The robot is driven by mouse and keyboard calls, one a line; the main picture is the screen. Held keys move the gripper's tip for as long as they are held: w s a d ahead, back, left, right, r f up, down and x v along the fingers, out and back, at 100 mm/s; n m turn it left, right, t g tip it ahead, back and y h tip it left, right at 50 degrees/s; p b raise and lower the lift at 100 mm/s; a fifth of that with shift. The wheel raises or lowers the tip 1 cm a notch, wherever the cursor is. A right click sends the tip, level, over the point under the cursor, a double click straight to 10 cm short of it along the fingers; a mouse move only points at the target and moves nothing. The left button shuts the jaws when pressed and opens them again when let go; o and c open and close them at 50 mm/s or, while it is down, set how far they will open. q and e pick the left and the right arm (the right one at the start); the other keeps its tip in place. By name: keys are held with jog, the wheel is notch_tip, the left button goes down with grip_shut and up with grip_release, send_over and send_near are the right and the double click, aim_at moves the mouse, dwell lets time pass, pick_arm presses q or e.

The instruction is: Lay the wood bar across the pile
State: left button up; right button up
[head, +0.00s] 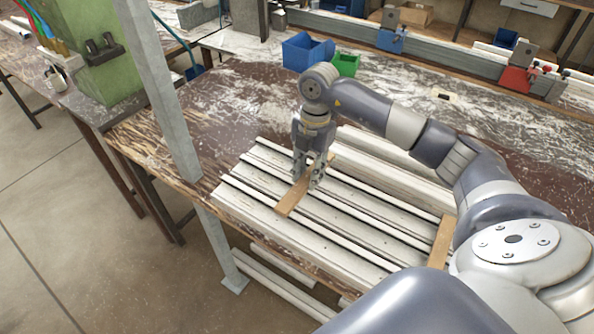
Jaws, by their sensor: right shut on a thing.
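The wood bar (287,206) is a flat tan strip on the left part of the pile of white profiles (353,232). It runs crosswise over the profiles; whether it rests on them or hangs just above, I cannot tell. My right gripper (308,184) points down with its fingers shut on the wood bar around its middle, hiding part of it. A second tan wood bar (440,243) lies across the right part of the pile, partly hidden by my right arm. My left gripper is not in view.
The pile lies at the front edge of a worn brown workbench (236,95). A grey post (165,90) stands at the left. Blue (302,52) and green (345,65) bins stand behind. More profiles (385,165) lie behind the pile.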

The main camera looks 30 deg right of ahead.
jog(key=w, duration=0.1)
jog(key=w+a, duration=0.1)
jog(key=shift+w, duration=0.35)
jog(key=shift+w+f+p, duration=0.15)
jog(key=shift+w+p, duration=0.15)
jog(key=shift+f, duration=0.35)
notch_tip(320, 180, down, 2)
jog(key=shift+a+f+p, duration=0.1)
jog(key=shift+p, duration=0.7)
jog(key=shift+f, duration=0.3)
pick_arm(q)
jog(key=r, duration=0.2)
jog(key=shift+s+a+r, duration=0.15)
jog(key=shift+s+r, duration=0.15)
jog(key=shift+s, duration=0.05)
pick_arm(e)
jog(key=shift+f, duration=0.15)
